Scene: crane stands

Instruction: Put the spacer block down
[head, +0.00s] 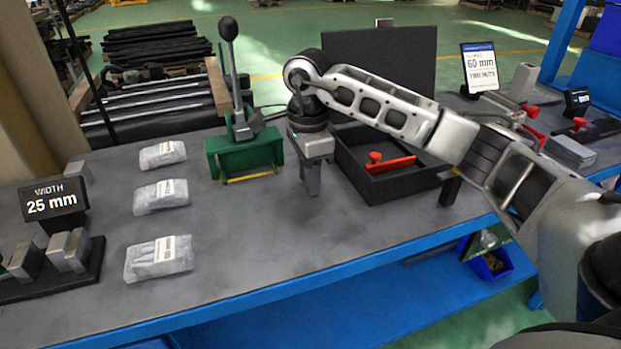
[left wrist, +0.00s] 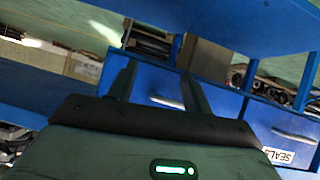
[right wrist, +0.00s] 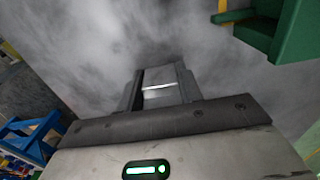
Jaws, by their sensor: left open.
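My right gripper (head: 313,182) points down over the grey bench top, between the green lever press and the black open box. In the right wrist view, its two fingers (right wrist: 161,88) close on a grey metal spacer block (right wrist: 160,93), which has a bright edge. The fingers hide most of the block, and I cannot tell whether it touches the bench. My left gripper (left wrist: 158,88) shows only in the left wrist view, with its fingers apart and nothing between them, in front of blue drawers.
The green press (head: 245,157) stands close left of my right gripper. The black box (head: 365,188) with a red-handled part (head: 390,163) is close right. Three bags (head: 160,258) lie left, beside a block rack (head: 95,268) and "25 mm" sign (head: 53,203). The front middle bench is clear.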

